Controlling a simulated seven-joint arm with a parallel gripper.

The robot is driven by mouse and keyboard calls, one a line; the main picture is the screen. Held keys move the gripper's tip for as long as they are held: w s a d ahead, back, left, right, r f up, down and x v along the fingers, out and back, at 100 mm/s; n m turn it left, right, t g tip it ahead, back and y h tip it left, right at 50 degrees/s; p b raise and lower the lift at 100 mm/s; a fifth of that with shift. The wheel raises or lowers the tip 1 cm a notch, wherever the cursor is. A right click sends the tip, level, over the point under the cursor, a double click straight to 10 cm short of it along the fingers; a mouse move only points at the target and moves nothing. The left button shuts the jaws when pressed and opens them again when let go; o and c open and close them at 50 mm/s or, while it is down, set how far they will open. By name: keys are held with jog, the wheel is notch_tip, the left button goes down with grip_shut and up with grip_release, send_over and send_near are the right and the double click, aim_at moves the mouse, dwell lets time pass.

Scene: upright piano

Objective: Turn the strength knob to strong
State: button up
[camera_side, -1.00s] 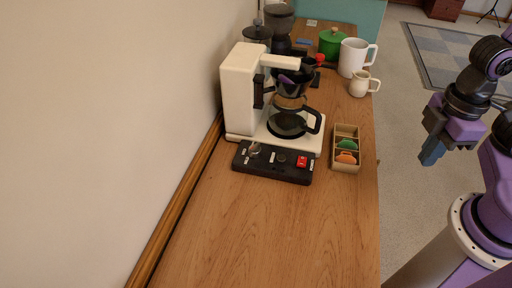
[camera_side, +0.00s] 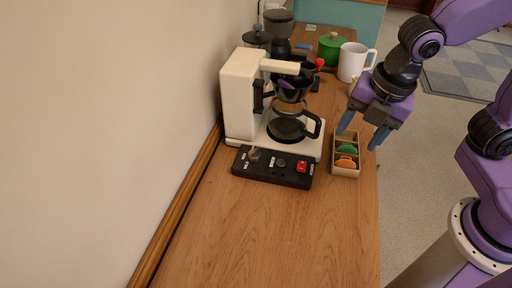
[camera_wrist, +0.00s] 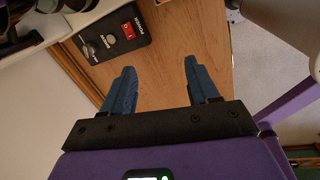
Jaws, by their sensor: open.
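The black control panel (camera_side: 270,172) lies on the wooden counter in front of the white coffee maker (camera_side: 241,92). A silvery knob (camera_side: 254,154) sits at its left end, a dark round knob (camera_side: 281,162) near the middle and a red switch (camera_side: 302,166) at the right. The small labels are too small to read surely, so I cannot tell which knob is the strength knob. The panel also shows at the upper left of the wrist view (camera_wrist: 112,36). My gripper (camera_side: 360,137) is open and empty, above the counter's right side, apart from the panel and to its right.
A wooden tray (camera_side: 346,172) with green and orange items stands right of the coffee maker, near my fingers. A glass carafe (camera_side: 286,130) sits in the machine. A white mug (camera_side: 352,62) and a green pot (camera_side: 331,48) stand behind. The front counter is clear.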

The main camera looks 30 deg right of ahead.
jog(key=w+a+r+n+t, duration=0.2)
jog(key=w+a+n, duration=0.8)
jog(key=n, duration=0.4)
send_near(255, 151)
jog(key=x, duration=0.9)
jog(key=shift+r, duration=0.1)
jog(key=c, duration=1)
